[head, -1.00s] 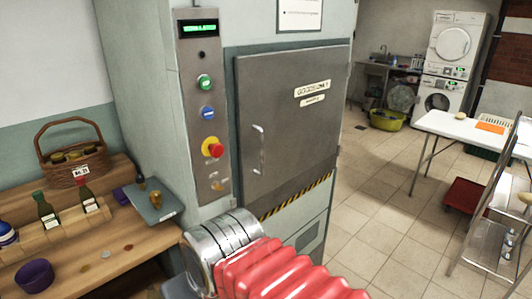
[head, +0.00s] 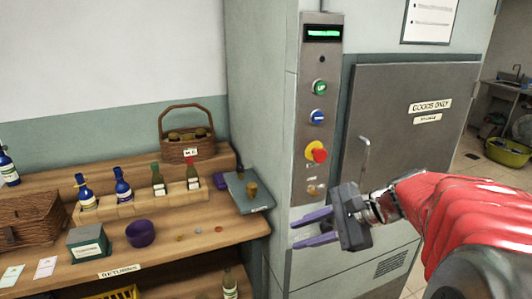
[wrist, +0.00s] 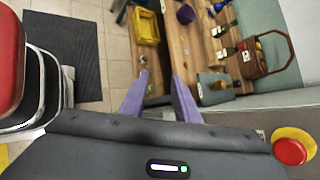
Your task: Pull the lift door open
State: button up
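The lift door (head: 405,130) is a grey metal panel with a "GOODS ONLY" label, and it looks shut in the head view. Its upright bar handle (head: 363,155) is on the door's left side, and its lower end is close to my arm in the picture. My gripper (head: 298,230) is in front of the lift's lower front, left of and below the handle. Its two purple fingers point left, apart and with nothing between them. The wrist view also shows the open, empty fingers (wrist: 160,90). The door's lower right is hidden behind my red-sleeved arm.
A control panel (head: 320,110) with green and blue buttons and a red stop knob (head: 318,153) stands left of the door. A wooden counter (head: 180,250) with bottles, a basket (head: 187,138) and a scale (head: 250,190) is at the left.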

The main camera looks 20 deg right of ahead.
jog(key=d+r+m+t+h, duration=0.1)
jog(key=d+r+m+t, duration=0.1)
jog(key=d, duration=0.8)
jog(key=s+d+r+m+t+h, duration=0.1)
jog(key=d+m+t, duration=0.4)
jog(key=d, duration=0.5)
jog(key=d+r+m+t+h, duration=0.1)
jog(key=d+r+m+t, duration=0.1)
jog(key=d+m, duration=0.5)
jog(key=d+t, duration=0.1)
jog(key=d, duration=0.2)
jog(key=shift+s+d+r+t, duration=0.2)
jog(key=shift+s+r+t, duration=0.15)
jog(key=shift+t, duration=0.05)
jog(key=shift+w, duration=0.1)
jog(key=x, duration=1.3)
jog(key=shift+w, duration=0.35)
jog(key=shift+f, duration=0.1)
grip_shut()
